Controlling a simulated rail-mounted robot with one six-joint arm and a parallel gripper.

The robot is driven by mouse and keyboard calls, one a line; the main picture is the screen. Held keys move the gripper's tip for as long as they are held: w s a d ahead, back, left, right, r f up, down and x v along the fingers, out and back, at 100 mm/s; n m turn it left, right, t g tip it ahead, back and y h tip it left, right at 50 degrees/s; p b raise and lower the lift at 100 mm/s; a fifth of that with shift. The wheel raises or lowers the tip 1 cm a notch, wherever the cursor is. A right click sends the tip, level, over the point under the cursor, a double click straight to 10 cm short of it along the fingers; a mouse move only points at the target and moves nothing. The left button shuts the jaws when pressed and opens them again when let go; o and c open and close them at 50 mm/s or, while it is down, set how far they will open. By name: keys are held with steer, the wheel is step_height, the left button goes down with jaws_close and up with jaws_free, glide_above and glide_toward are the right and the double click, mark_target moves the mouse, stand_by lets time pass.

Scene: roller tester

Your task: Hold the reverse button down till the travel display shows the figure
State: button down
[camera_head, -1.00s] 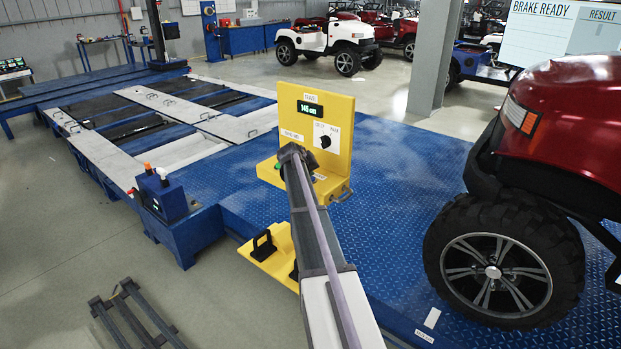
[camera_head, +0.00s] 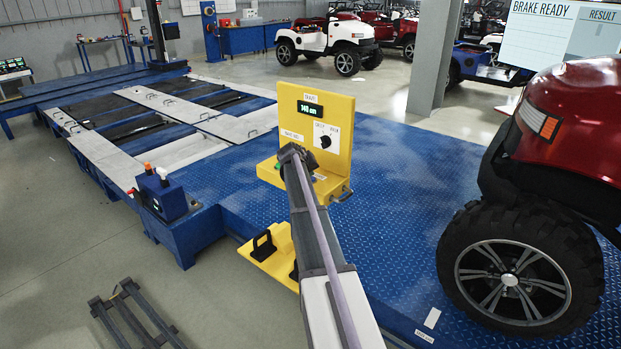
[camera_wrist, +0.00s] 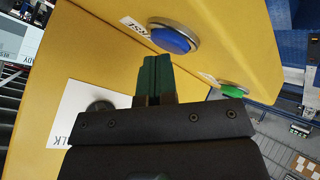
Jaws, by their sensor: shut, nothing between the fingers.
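The yellow control stand (camera_head: 342,128) is on the blue deck. Its travel display (camera_head: 324,112) glows green and seems to read about 140 cm; the last digit is blurred. In the wrist view my gripper (camera_wrist: 155,65) is shut and empty, its dark green fingertips against or just above the yellow panel (camera_wrist: 95,45). A blue button (camera_wrist: 172,38) is just beyond the tips, and a green button (camera_wrist: 233,91) is to the right. Any button under the tips is hidden, so I cannot tell which is pressed. In the head view my arm hides the fingertips.
The red vehicle's front wheel (camera_head: 512,280) rests on the blue deck (camera_head: 400,190) at right. A knob (camera_wrist: 101,107) with a white label is left of my fingers. A small blue pedestal with buttons (camera_head: 160,194) stands left. A grey pillar (camera_head: 434,60) is behind.

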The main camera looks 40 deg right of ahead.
steer(key=shift+r, duration=0.15)
stand_by(0.5)
steer(key=shift+r+p, duration=0.75)
steer(key=shift+p, duration=0.1)
step_height(320, 180, up, 5)
steer(key=p, duration=0.5)
steer(key=shift+r, duration=0.1)
